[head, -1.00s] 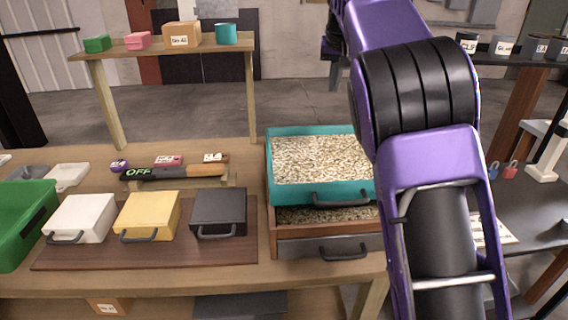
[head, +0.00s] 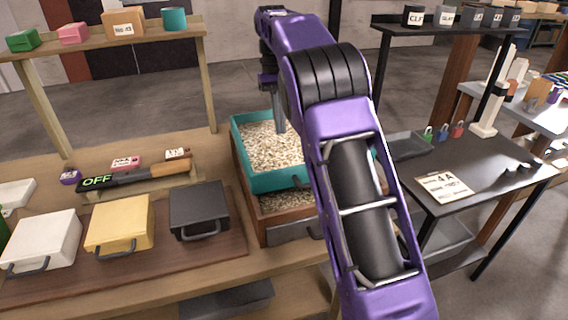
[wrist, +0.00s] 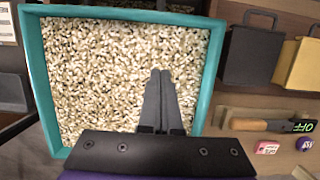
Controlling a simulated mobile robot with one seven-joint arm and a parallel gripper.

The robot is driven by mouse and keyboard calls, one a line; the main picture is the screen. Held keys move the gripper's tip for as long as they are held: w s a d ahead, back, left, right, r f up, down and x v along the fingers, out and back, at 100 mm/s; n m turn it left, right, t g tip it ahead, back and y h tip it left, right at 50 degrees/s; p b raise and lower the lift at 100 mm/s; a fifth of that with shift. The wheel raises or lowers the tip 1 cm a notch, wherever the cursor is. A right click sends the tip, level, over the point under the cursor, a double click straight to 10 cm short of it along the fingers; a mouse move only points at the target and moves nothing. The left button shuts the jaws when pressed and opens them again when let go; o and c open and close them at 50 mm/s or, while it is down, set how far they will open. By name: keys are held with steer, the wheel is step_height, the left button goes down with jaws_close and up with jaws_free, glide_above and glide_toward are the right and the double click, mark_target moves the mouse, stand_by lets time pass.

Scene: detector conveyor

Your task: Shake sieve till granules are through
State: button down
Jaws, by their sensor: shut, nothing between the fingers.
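The sieve (head: 239,152) is a teal square frame full of pale beige granules (head: 268,150), with a dark handle at its front. It sits on a wooden box (head: 262,226), and more granules (head: 283,201) show in the gap beneath it. In the wrist view, the sieve's teal rim (wrist: 209,75) surrounds a thick, even layer of granules (wrist: 95,70). My gripper (wrist: 160,72) is shut and empty, its fingertips over the granules near one side. In the head view my gripper (head: 279,126) points down into the sieve; I cannot tell whether it touches the granules. My arm hides the sieve's right part.
White (head: 42,240), yellow (head: 120,224) and black (head: 199,207) handled cases stand left of the box. A shelf (head: 60,50) stands at the back left. A black table (head: 490,170) with padlocks is on the right.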

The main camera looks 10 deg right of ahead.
steer(key=b, duration=0.2)
glide_above(288, 162)
steer(key=s+a, duration=0.2)
steer(key=x, duration=0.2)
steer(key=w+x, duration=0.1)
steer(key=x, duration=0.4)
steer(key=shift+w+f, duration=0.25)
steer(key=s, duration=0.2)
steer(key=shift+s+d+f, duration=0.15)
steer(key=shift+s+f, duration=0.1)
steer(key=shift+s, duration=0.05)
steer(key=shift+s+d+b, duration=0.2)
steer(key=shift+s+b, duration=0.15)
steer(key=shift+s, duration=0.35)
